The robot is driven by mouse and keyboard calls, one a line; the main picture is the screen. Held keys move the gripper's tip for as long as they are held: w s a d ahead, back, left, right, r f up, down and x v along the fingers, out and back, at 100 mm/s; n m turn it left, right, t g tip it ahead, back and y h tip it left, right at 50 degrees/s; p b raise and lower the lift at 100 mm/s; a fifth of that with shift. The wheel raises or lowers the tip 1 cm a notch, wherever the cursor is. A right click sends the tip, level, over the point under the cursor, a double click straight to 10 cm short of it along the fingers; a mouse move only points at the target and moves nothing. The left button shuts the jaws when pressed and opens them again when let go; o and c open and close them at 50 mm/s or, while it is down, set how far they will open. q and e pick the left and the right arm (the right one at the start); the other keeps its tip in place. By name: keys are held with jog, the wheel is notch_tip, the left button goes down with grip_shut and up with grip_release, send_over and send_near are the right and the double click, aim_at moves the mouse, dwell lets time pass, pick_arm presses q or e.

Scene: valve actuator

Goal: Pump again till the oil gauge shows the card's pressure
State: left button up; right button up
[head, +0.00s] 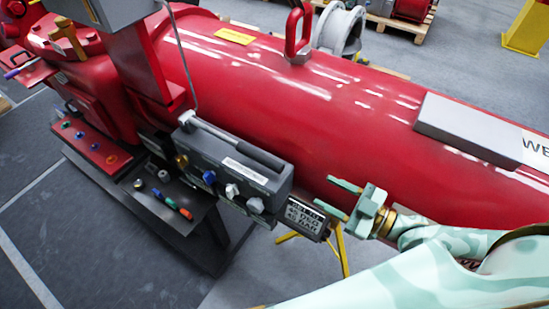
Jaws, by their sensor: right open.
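The hand pump is a grey box (232,172) on the front side of the red actuator (270,100). Its lever (240,141), a light rod with a dark grip, lies along the top of the box. Blue and white knobs show on the box's front. A small dark plate with pale writing (305,216), perhaps the card, sits at the box's right end; its writing is too small to read surely. I cannot make out an oil gauge dial. My right gripper (323,191) is open and empty, right of the pump, apart from the lever. My left gripper is not in view.
A dark tray (150,205) with small coloured tools lies below the pump. A red panel with buttons (98,145) is to its left. A yellow stand (341,250) is under the actuator. A grey box (468,129) sits on the cylinder. Floor at bottom left is clear.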

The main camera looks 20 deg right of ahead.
aim_at(282, 169)
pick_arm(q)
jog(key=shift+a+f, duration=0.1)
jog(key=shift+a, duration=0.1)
pick_arm(e)
jog(key=x, duration=1.6)
jog(key=shift+a, duration=0.15)
